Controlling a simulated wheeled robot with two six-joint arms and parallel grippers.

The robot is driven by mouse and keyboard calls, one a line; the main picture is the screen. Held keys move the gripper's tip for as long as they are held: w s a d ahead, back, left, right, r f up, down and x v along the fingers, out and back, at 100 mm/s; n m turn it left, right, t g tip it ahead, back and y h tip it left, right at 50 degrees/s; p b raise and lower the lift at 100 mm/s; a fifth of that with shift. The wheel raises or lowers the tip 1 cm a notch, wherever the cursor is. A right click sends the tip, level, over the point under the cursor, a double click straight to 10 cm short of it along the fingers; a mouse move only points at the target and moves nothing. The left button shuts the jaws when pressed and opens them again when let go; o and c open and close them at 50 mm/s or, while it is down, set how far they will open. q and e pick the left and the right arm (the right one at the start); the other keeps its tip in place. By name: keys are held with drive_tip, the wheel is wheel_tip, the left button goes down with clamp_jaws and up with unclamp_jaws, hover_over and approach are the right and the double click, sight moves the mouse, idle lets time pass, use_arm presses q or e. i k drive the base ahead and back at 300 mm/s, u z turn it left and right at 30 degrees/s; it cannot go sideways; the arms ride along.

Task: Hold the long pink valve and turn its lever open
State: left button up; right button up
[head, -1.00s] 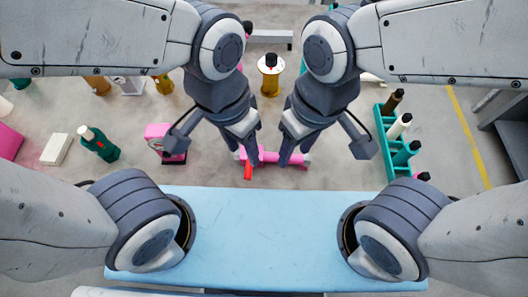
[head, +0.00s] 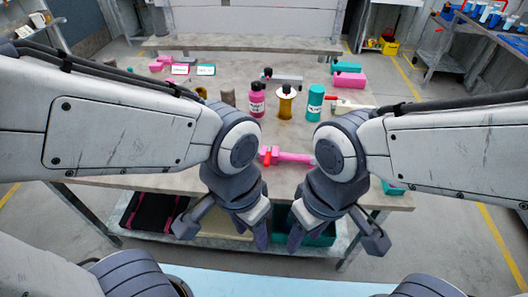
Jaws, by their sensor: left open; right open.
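The long pink valve (head: 292,157) lies on the grey table near its front edge, seen in the gap between my two arms. Its red lever (head: 267,157) is at its left end. My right arm hides part of the valve's right end. My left gripper (head: 262,238) and my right gripper (head: 294,240) point downward in front of the table edge, side by side, lower in the picture than the valve. Both are open and empty, and neither appears to touch the valve.
Behind the valve stand a pink bottle (head: 256,103), a yellow cylinder (head: 285,106) and a teal cylinder (head: 315,102). Pink blocks (head: 348,80) sit farther back. A lower shelf (head: 345,250) under the table holds bins.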

sight(267, 157)
drive_tip(key=z, duration=1.55)
drive_tip(key=i, duration=1.05)
drive_tip(key=u, duration=2.25)
